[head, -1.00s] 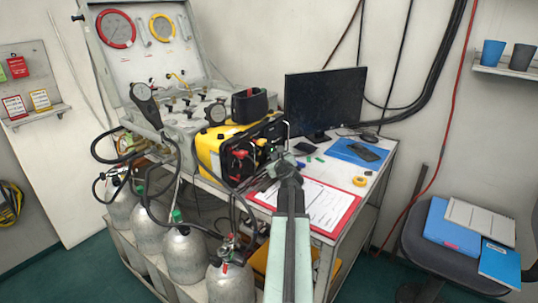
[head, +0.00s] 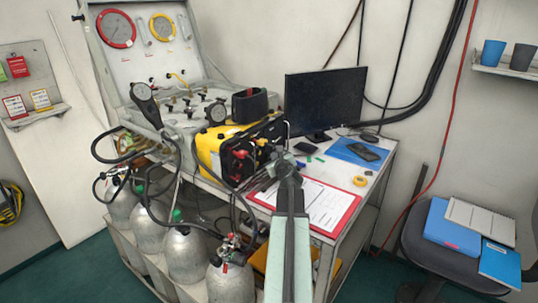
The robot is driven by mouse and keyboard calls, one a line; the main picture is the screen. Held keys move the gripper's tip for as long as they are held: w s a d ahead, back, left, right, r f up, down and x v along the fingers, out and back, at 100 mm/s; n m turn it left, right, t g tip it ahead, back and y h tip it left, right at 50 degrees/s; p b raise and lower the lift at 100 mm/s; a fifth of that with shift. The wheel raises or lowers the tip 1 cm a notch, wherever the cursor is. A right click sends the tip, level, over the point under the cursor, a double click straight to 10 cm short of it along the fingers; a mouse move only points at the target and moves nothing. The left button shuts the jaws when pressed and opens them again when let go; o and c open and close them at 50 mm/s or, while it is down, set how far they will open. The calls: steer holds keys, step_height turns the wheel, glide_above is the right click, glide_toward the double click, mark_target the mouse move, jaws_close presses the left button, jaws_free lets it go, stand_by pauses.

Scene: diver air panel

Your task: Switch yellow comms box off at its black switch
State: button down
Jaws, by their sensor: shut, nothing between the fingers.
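The yellow comms box (head: 211,145) sits on the table, left of the middle in the head view. Its black front panel, with red connectors (head: 239,155), faces toward the lower right. The black switch cannot be made out; it is small or hidden near my gripper. My gripper (head: 264,180) is shut and empty, just in front of the comms box's front panel. My arm comes up from the bottom of the view. I cannot tell whether the fingertips touch the box.
A red clipboard with papers (head: 322,207) lies right of my gripper. A monitor (head: 325,100), blue folder (head: 352,152) and yellow tape roll (head: 360,181) are on the table. Grey cylinders (head: 184,256) with hoses stand below left. A chair (head: 430,245) stands at the right.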

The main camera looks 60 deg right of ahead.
steer(key=shift+s+f, duration=0.1)
steer(key=shift+s, duration=0.5)
steer(key=shift+s, duration=0.1)
steer(key=shift+s+f+b, duration=0.15)
steer(key=shift+s+b, duration=0.05)
steer(key=shift+s, duration=1)
steer(key=shift+s+f+b, duration=0.15)
steer(key=shift+s, duration=1.05)
